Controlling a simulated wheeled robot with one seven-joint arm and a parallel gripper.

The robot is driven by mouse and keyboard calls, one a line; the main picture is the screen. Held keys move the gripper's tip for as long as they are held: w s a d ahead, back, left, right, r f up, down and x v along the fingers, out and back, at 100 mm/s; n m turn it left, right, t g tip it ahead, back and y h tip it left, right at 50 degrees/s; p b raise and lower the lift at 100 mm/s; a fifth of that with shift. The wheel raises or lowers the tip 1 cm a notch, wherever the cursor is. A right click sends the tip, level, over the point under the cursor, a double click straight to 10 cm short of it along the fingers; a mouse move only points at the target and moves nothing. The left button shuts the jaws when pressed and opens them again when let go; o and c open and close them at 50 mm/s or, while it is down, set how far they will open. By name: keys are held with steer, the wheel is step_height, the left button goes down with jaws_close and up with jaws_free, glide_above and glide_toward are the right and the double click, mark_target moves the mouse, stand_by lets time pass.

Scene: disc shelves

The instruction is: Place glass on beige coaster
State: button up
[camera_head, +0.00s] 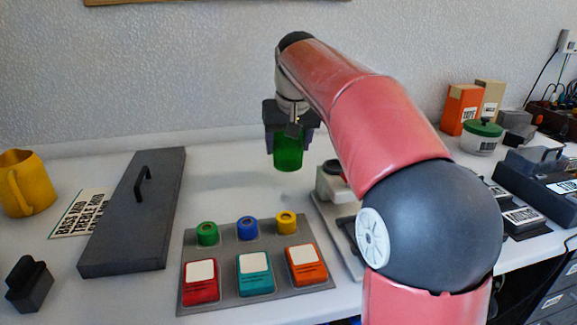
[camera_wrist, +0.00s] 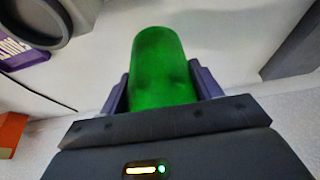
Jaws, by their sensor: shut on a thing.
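A green glass (camera_head: 288,153) hangs upright in my gripper (camera_head: 290,145) above the back middle of the white table. In the wrist view the green glass (camera_wrist: 160,65) sits between the two dark fingers of my gripper (camera_wrist: 163,88). The gripper is shut on it. Its lower end is clear of the tabletop. I cannot make out a beige coaster in either view; my arm hides part of the table at right.
A grey board (camera_head: 222,262) with coloured caps and cards lies in front. A dark lidded panel (camera_head: 130,225) and a yellow mug (camera_head: 25,185) are at left. A pale device (camera_head: 333,183) stands right of the glass. A green-lidded jar (camera_head: 481,138) is at far right.

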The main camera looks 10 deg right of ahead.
mark_target(289, 160)
steer(key=shift+f+b, duration=0.45)
steer(key=shift+f, duration=1.65)
steer(key=shift+f, duration=0.1)
steer(key=o, duration=1.2)
steer(key=shift+o, duration=0.2)
